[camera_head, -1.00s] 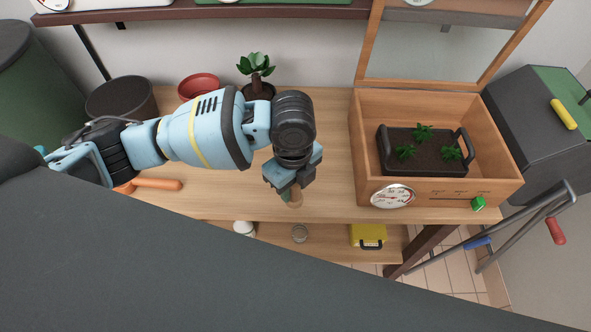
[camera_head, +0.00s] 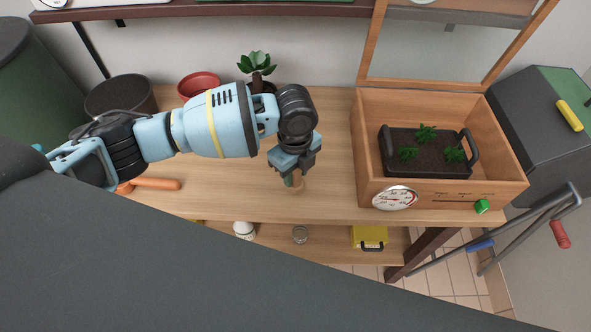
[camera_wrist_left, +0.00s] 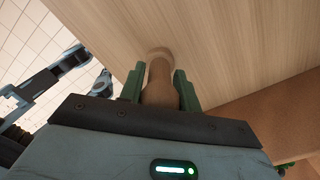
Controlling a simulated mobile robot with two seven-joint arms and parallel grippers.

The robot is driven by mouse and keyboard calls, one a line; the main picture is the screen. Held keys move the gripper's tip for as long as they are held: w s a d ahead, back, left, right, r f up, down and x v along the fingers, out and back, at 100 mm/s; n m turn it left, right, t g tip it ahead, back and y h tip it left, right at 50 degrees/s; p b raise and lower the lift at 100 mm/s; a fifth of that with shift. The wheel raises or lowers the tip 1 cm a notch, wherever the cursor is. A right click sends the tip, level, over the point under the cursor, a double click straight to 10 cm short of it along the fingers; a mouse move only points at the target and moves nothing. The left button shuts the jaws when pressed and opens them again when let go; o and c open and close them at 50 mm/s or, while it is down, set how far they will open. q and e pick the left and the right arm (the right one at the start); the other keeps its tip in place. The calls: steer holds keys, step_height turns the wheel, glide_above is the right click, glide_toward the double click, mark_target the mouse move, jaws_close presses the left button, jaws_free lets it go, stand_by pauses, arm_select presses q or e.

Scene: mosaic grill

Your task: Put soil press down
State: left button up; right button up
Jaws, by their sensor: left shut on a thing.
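The soil press (camera_head: 298,188) is a small wooden piece with a round handle. My left gripper (camera_head: 291,181) is shut on it, pointing down near the table's front edge. In the left wrist view, the green fingers (camera_wrist_left: 160,90) sit on both sides of the handle, and the press (camera_wrist_left: 160,72) ends in a wider round foot at the wooden tabletop. I cannot tell whether that foot touches the table. My right gripper does not show in the head view. Links of my other arm (camera_wrist_left: 62,68) show at the left of the wrist view, too small to read its jaws.
A wooden box (camera_head: 365,150) with a dial stands to the right, its clear lid raised. It holds a black tray (camera_head: 428,173) of soil with several seedlings. A potted plant (camera_head: 257,68) and a red bowl (camera_head: 198,85) stand behind the arm. An orange-handled tool (camera_head: 157,184) lies left.

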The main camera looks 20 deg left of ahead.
arm_select(q)
steer(key=shift+f, duration=0.15)
steer(key=o, duration=1)
steer(key=shift+r, duration=0.2)
step_height(320, 180, up, 12)
steer(key=shift+r+p, duration=0.1)
steer(key=shift+p, duration=0.4)
